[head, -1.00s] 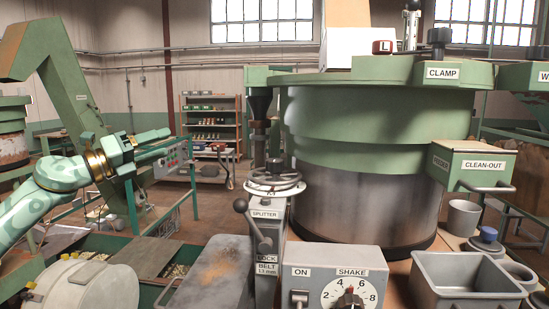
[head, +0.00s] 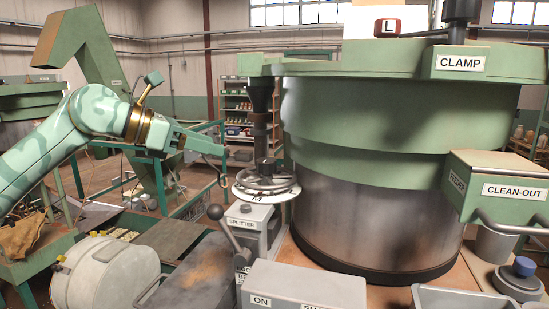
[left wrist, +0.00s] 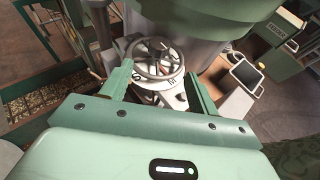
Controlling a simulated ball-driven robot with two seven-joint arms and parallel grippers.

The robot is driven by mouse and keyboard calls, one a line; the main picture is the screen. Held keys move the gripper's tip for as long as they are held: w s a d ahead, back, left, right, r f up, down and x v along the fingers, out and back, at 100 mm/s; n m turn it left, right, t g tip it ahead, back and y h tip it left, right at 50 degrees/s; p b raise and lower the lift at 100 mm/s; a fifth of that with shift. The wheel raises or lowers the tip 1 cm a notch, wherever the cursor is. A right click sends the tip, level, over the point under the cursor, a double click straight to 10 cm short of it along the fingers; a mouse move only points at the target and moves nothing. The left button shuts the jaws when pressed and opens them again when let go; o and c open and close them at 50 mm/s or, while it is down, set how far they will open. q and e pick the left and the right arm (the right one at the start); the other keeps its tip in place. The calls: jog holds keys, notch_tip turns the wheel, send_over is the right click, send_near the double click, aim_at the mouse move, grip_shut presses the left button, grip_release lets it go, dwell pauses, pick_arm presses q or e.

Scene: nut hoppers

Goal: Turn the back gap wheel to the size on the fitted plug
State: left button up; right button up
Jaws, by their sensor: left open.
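A spoked metal handwheel (head: 268,178) sits above a white dial plate on the splitter post, left of the big green drum. In the left wrist view the wheel (left wrist: 155,58) shows with the dial letters S and M on its near side. My left gripper (head: 220,152) is left of and slightly above the wheel, apart from it. In the left wrist view its two fingers (left wrist: 158,75) are spread, with the wheel beyond and between them. I cannot make out a fitted plug or its size. My right gripper is not in view.
The drum (head: 375,170) stands close right of the wheel. A ball-ended lever (head: 228,228) rises beside the splitter post, below my gripper. The grey switch box (head: 300,290) is in front. A blue-topped item (head: 523,266) stands at lower right.

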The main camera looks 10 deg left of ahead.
aim_at(264, 160)
pick_arm(q)
jog(key=p+x, duration=0.2)
jog(key=x, duration=1.1)
jog(key=shift+w+d+p, duration=0.1)
jog(key=shift+d+p, duration=0.05)
jog(key=shift+p, duration=0.2)
jog(key=shift+w+d+f, duration=0.3)
jog(key=shift+w+d, duration=0.1)
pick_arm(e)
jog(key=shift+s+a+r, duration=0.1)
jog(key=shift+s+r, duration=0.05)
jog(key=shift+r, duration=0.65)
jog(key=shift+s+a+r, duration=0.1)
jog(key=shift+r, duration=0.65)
pick_arm(q)
jog(key=c, duration=0.9)
jog(key=shift+c, duration=0.3)
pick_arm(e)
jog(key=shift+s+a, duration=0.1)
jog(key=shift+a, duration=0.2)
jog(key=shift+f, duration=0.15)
